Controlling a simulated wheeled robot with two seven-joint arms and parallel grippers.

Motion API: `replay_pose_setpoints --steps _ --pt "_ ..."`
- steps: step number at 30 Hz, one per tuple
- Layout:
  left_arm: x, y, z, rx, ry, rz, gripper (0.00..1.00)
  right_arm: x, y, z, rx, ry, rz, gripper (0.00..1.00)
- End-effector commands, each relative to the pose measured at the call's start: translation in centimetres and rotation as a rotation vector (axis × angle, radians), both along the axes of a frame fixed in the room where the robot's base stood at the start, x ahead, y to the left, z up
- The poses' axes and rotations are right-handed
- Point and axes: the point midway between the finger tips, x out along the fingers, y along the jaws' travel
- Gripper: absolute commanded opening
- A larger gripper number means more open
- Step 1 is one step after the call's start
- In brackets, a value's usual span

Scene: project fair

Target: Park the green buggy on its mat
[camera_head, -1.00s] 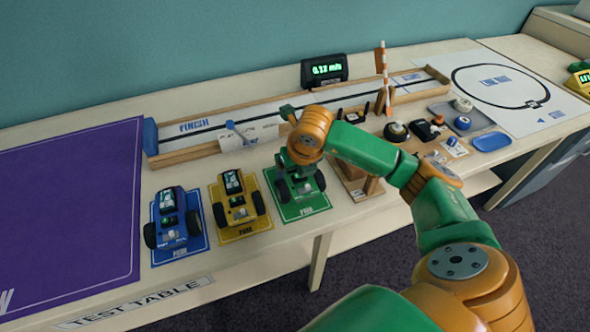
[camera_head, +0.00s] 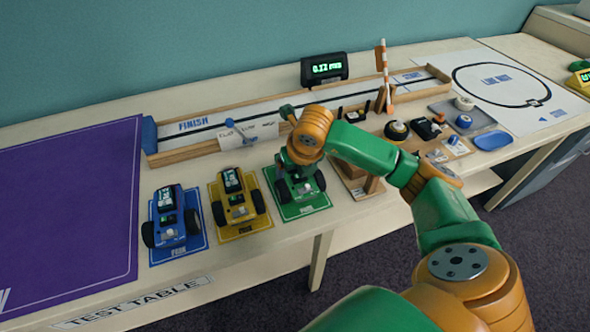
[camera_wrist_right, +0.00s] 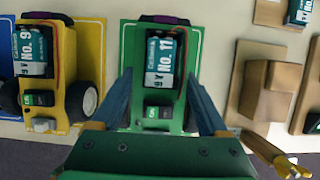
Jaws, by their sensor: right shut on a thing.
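The green buggy (camera_head: 297,184) is on the green mat (camera_head: 317,204), at the right end of a row of parked buggies. In the right wrist view the green buggy (camera_wrist_right: 160,95), with a battery marked No. 11, lies between the two fingers of my right gripper (camera_wrist_right: 163,108), over the green mat (camera_wrist_right: 128,40). My right gripper is shut on the buggy from above. In the head view, my wrist and arm hide the fingers and part of the buggy's top. My left gripper is out of view.
A yellow buggy (camera_head: 237,204) and a blue buggy (camera_head: 171,220) stand on their own mats to the left. A wooden block stand (camera_head: 352,178) is close on the right. Behind runs a wooden-edged track (camera_head: 185,150) with a speed display (camera_head: 324,68).

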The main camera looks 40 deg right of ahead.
Motion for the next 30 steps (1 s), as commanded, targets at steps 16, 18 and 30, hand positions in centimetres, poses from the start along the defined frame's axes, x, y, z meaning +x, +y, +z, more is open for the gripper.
replay_pose_setpoints --steps 16,18,30 --pt "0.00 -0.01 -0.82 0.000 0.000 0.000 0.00 0.02 0.00 -0.62 0.000 -0.001 0.000 0.37" --pt "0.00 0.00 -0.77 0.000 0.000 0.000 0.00 0.02 -0.01 -0.58 0.000 -0.001 0.000 0.37" --pt "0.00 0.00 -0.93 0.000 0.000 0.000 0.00 0.03 -0.01 -0.67 0.000 -0.001 0.000 0.37"
